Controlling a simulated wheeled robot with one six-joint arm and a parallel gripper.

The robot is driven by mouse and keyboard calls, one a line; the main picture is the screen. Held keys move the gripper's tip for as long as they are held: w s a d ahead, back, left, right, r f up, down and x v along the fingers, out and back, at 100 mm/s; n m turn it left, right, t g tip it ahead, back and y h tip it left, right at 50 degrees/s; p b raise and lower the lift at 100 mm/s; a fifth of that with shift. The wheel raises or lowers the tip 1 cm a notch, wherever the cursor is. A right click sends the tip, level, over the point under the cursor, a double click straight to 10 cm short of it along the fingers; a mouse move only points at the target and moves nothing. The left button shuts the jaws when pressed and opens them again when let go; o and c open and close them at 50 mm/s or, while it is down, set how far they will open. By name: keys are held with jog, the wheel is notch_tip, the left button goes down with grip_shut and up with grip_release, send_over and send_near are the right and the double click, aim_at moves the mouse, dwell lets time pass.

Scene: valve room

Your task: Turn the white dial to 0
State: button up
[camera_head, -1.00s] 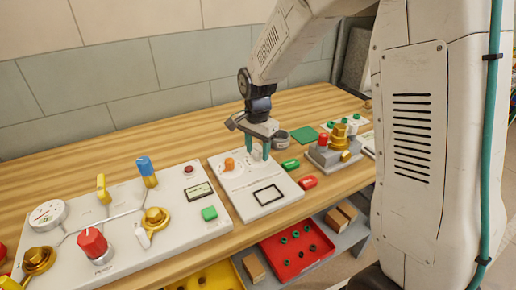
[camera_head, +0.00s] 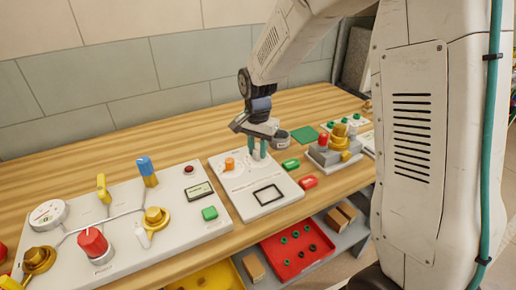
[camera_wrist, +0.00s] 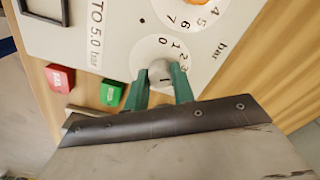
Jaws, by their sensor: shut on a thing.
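The white dial (camera_wrist: 159,73) sits on a white panel (camera_head: 233,202) with a printed scale around it; 0, 1, 2 and 3 can be read in the wrist view. My gripper (camera_head: 257,151) points down at the panel's far right part. In the wrist view its two green fingers (camera_wrist: 160,75) are shut on the white dial, one on each side. A short dark mark shows on the dial top, towards the 3 side of the scale; its exact reading cannot be told. In the head view the fingers mostly hide the dial.
An orange knob (camera_head: 229,164) stands on the same panel, left of my gripper. Red (camera_head: 308,182) and green (camera_head: 290,165) blocks lie to the right. A grey fixture with brass parts (camera_head: 339,145) is further right. A larger valve panel (camera_head: 130,259) fills the left.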

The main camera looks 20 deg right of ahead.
jog(key=n, duration=0.4)
jog(key=shift+n, duration=0.3)
jog(key=n, duration=0.3)
jog(key=shift+n, duration=0.4)
jog(key=n, duration=0.3)
jog(key=shift+w, duration=0.1)
jog(key=shift+n, duration=2.2)
jog(key=o, duration=1)
jog(key=shift+r, duration=0.1)
